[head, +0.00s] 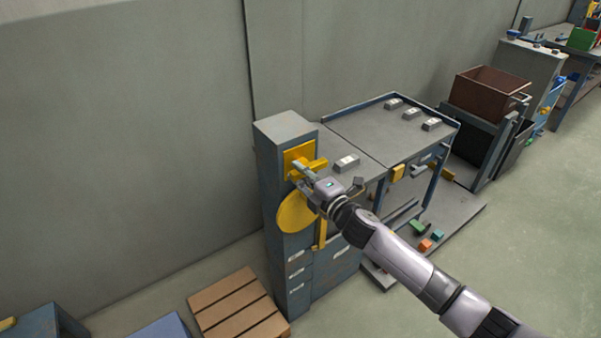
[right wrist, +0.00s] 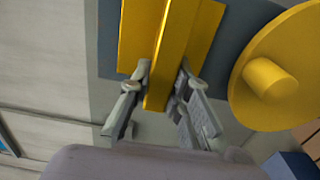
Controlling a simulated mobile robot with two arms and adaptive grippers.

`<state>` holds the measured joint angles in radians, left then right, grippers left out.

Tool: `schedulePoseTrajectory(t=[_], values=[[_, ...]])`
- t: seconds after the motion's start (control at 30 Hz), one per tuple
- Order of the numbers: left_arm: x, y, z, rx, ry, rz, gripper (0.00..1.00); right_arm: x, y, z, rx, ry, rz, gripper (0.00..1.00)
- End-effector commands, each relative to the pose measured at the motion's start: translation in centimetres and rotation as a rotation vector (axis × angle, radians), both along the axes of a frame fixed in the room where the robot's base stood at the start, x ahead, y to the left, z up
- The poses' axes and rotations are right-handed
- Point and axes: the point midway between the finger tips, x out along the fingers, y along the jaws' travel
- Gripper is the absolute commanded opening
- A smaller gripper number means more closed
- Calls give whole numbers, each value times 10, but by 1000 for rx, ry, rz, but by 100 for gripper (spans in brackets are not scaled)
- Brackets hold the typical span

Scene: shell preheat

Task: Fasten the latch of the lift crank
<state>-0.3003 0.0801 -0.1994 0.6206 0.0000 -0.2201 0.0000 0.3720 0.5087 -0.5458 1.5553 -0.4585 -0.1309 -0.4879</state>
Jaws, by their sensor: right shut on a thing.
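The yellow latch (head: 291,157) is a plate with a raised bar, high on the narrow blue-grey cabinet. The yellow round crank disc (head: 293,215) is just below it, with a yellow arm (head: 320,236) hanging at its right. My right gripper (head: 302,172) is at the latch. In the right wrist view, the fingers (right wrist: 164,76) are shut on the latch bar (right wrist: 170,50), one on each side. The crank disc (right wrist: 290,50) with its round knob (right wrist: 269,80) is to the right there, clear of the fingers. My left gripper is out of view.
A grey bench (head: 370,132) with several small metal blocks adjoins the cabinet (head: 285,126) on the right. A wooden pallet (head: 237,305) lies on the floor at front left. A brown bin (head: 487,90) stands farther right. Open floor (head: 530,215) is at right.

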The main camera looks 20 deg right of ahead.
Motion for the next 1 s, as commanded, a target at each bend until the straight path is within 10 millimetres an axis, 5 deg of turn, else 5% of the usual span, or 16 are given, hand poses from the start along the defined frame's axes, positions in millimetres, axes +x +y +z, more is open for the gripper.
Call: schedulePoseTrajectory(t=[0.57, 0.6, 0.87, 1.0], values=[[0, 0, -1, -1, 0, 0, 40, 0, 0, -1, -31, -11, 0, 0], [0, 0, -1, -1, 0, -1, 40, 0, 0, 0, -31, -11, 0, 20], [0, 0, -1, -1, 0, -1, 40, 0, 0, -1, -27, -10, 0, 38], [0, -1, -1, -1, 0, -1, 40, 0, 0, -1, -26, -10, 0, 38]])
